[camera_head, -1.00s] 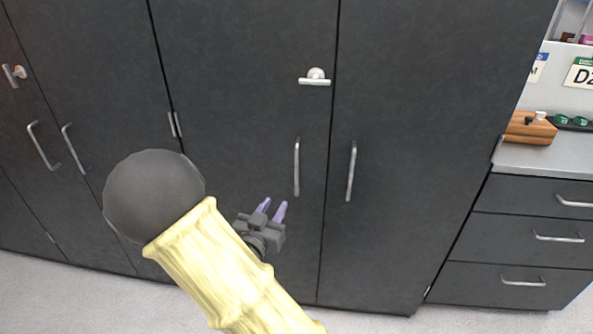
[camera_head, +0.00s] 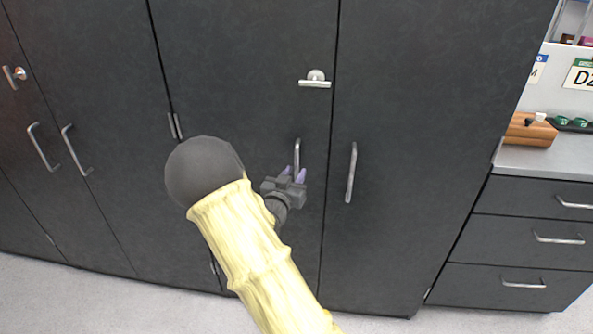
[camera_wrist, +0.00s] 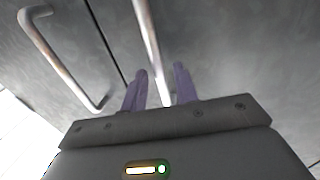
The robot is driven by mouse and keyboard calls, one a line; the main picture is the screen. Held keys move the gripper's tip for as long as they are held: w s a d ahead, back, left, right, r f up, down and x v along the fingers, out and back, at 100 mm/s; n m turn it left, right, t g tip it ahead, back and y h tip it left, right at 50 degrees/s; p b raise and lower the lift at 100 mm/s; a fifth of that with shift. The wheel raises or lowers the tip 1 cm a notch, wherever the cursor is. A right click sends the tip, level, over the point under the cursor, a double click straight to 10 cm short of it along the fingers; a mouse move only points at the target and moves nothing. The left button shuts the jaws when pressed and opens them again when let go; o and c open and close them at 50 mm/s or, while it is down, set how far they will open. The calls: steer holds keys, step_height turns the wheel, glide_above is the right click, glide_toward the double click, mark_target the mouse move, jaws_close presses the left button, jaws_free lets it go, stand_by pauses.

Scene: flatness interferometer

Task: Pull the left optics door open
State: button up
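The left door (camera_head: 235,75) of the middle cabinet pair is dark grey and shut. Its silver vertical bar handle (camera_head: 297,150) is near the door's right edge, and its lower part is hidden behind my gripper (camera_head: 294,172). My gripper's two purple fingers are apart, pointing at the door. In the wrist view the handle (camera_wrist: 148,35) runs down into the gap between the fingers (camera_wrist: 161,70). I cannot tell whether either finger touches it.
The right door (camera_head: 415,120) beside it is shut, with its own bar handle (camera_head: 350,172). A silver latch (camera_head: 316,80) sits above the left handle. More dark doors stand to the left. A drawer unit (camera_head: 530,235) stands at the right. The floor (camera_head: 110,300) in front is clear.

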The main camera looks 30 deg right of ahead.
steer(key=shift+x, duration=1.25)
steer(key=shift+c, duration=0.2)
jaws_close()
steer(key=shift+s+a, duration=0.1)
steer(key=shift+a, duration=0.05)
